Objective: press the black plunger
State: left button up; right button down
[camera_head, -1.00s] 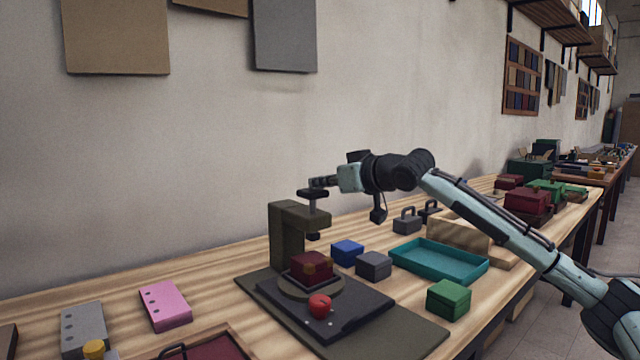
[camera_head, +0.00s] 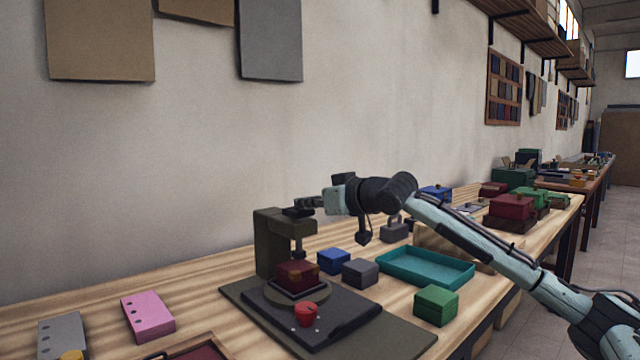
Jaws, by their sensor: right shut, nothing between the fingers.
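The black plunger (camera_head: 298,212) is the dark cap on top of the olive press (camera_head: 270,244), with a metal rod (camera_head: 298,240) below it. My right gripper (camera_head: 303,203) is shut and its tips are at the plunger's cap, seemingly touching it. The rod reaches down close to a dark red box (camera_head: 297,275) on the round stand of the press; whether it touches the box I cannot tell. A red knob (camera_head: 306,314) sits at the front of the press base. My left gripper is not in view.
Right of the press stand a blue box (camera_head: 333,260), a grey box (camera_head: 360,273), a teal tray (camera_head: 425,283) and a green box (camera_head: 436,305). A pink block (camera_head: 147,316) and a grey block (camera_head: 62,336) lie at the left. The wall is close behind.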

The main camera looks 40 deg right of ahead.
notch_tip(320, 180, up, 4)
jog(key=p, duration=0.3)
jog(key=shift+f, duration=0.15)
pick_arm(q)
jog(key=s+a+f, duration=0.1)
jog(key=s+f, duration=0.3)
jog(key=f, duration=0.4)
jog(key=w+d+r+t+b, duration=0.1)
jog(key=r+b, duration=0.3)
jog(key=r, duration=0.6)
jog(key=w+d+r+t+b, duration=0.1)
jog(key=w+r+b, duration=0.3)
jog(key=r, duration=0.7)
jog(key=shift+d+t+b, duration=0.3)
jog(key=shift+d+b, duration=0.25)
jog(key=shift+b, duration=0.15)
pick_arm(e)
jog(key=v, duration=1)
jog(key=shift+r, duration=0.2)
